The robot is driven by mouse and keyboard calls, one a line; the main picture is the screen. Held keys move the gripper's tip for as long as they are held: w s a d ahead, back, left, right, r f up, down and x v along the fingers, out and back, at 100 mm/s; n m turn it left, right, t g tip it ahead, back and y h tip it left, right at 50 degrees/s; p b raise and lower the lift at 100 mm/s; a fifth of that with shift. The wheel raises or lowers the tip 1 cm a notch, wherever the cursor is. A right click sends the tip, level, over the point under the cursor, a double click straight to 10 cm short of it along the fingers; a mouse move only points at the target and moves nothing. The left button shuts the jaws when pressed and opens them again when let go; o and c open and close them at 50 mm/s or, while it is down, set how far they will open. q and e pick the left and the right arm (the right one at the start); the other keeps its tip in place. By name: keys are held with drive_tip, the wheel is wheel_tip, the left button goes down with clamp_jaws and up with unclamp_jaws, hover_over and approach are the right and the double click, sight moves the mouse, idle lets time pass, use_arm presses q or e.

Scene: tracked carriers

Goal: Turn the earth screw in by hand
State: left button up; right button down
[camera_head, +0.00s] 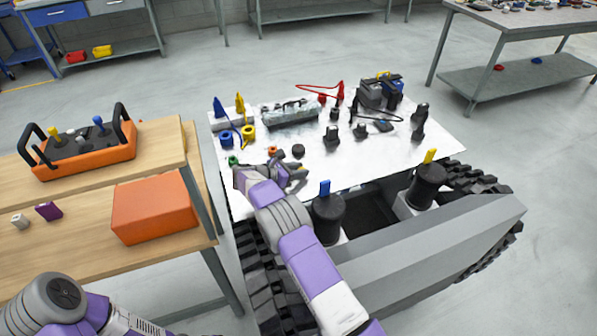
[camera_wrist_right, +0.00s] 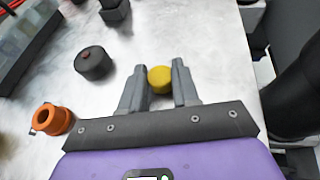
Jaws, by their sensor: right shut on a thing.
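My right gripper (camera_head: 301,175) reaches over the near left part of the white deck of the tracked carrier. In the right wrist view its two grey fingers (camera_wrist_right: 159,70) are shut on a round yellow knob (camera_wrist_right: 159,79), which looks like the head of the earth screw. The fingers hide its sides, and its threads and hole are not visible, so I cannot tell how deep it sits. In the head view I cannot make out this knob. My left arm (camera_head: 62,300) shows at the bottom left; its gripper is out of frame.
A black round cap (camera_wrist_right: 93,62) and an orange ring (camera_wrist_right: 51,119) stand left of the fingers. Clamps, cables and a clear box (camera_head: 290,113) crowd the deck (camera_head: 400,160). Two black posts (camera_head: 328,218) rise at its near side. A wooden bench (camera_head: 90,195) stands left.

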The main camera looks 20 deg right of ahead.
drive_tip(key=shift+r, duration=0.1)
drive_tip(key=c, duration=0.8)
unclamp_jaws()
drive_tip(key=shift+a, duration=0.1)
drive_tip(key=p+v, duration=0.1)
drive_tip(key=v, duration=0.6)
drive_tip(key=shift+a+r+p, duration=0.1)
drive_tip(key=shift+a+p, duration=0.1)
drive_tip(key=shift+p, duration=0.15)
